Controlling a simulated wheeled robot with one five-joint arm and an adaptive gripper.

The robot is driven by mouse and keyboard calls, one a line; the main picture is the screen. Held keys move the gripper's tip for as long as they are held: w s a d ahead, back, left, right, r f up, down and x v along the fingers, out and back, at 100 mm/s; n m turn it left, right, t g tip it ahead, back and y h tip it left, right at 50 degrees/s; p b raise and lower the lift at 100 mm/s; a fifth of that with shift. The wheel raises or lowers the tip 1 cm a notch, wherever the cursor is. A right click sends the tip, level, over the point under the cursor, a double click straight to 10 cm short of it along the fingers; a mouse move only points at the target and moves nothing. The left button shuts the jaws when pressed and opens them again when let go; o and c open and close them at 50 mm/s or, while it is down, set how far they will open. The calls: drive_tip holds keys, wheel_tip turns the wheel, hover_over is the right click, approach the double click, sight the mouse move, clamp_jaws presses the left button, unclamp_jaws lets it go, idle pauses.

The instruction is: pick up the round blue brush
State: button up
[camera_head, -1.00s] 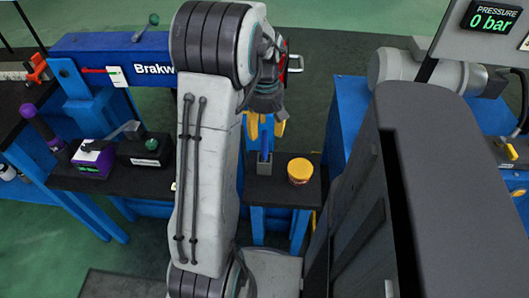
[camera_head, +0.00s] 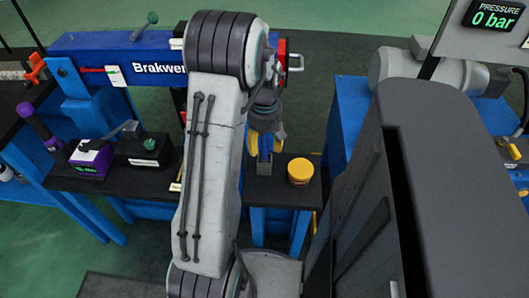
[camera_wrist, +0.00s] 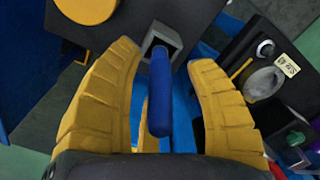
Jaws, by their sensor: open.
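The blue brush handle (camera_wrist: 159,95) stands in a small grey holder (camera_wrist: 163,40) in the wrist view. In the head view the grey holder (camera_head: 264,167) stands on a black shelf, with a little blue showing above it. The bristle end is hidden. My gripper (camera_wrist: 163,57) is open, with one yellow finger on each side of the handle. Gaps show between handle and fingers in the wrist view. In the head view my gripper (camera_head: 266,145) is just above the holder, partly behind my arm.
A yellow-lidded round tub (camera_head: 300,171) sits on the black shelf (camera_head: 285,195) right of the holder. A purple-and-black box (camera_head: 92,158) and a black box with a green knob (camera_head: 145,150) stand left. A blue crane beam (camera_head: 110,47) runs behind.

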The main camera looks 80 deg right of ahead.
drive_tip(key=shift+c, duration=0.3)
clamp_jaws()
drive_tip(key=shift+r, duration=0.1)
